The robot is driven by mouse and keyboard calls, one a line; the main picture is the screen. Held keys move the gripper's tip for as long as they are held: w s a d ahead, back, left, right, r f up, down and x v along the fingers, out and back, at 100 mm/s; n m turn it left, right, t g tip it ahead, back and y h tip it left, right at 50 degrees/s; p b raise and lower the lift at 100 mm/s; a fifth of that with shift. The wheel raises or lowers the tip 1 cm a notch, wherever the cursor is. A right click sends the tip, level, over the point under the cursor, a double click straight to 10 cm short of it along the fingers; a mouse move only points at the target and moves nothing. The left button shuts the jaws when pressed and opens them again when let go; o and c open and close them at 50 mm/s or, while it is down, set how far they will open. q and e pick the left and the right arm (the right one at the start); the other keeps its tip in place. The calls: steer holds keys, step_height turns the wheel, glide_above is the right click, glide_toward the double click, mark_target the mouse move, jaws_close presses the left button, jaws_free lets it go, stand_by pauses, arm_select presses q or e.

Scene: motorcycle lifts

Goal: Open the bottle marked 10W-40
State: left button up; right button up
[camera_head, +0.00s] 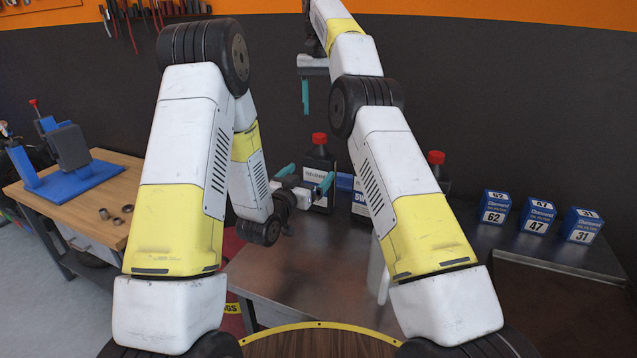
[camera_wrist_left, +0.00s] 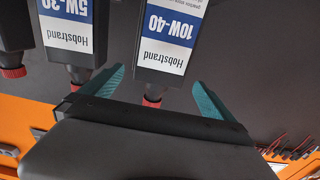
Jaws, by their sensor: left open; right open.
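The 10W-40 bottle (camera_wrist_left: 165,75) is black with a white and blue label and appears upside down in the left wrist view. In the head view it is the leftmost bottle (camera_head: 319,158), upright on the metal bench, with its red cap (camera_head: 319,138) on. My left gripper (camera_head: 306,177) is open and empty in front of it, below cap height in the picture. In the wrist view the cap (camera_wrist_left: 152,102) shows between the teal fingers (camera_wrist_left: 156,94), partly hidden by the gripper body; contact cannot be told. My right gripper (camera_head: 305,97) is raised, open and empty.
A 5W-30 bottle (camera_wrist_left: 75,72) stands beside it, mostly hidden by my right arm in the head view. A third red-capped bottle (camera_head: 436,158) is further right. Blue filter boxes (camera_head: 538,217) stand on the metal bench (camera_head: 320,265) at right. A wooden workbench (camera_head: 110,205) is at left.

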mark_target(319, 182)
arm_select(q)
step_height(319, 182, down, 7)
steer(key=shift+f, duration=0.1)
steer(key=x, duration=0.7)
steer(key=shift+w+r, duration=0.25)
steer(key=shift+r, duration=0.1)
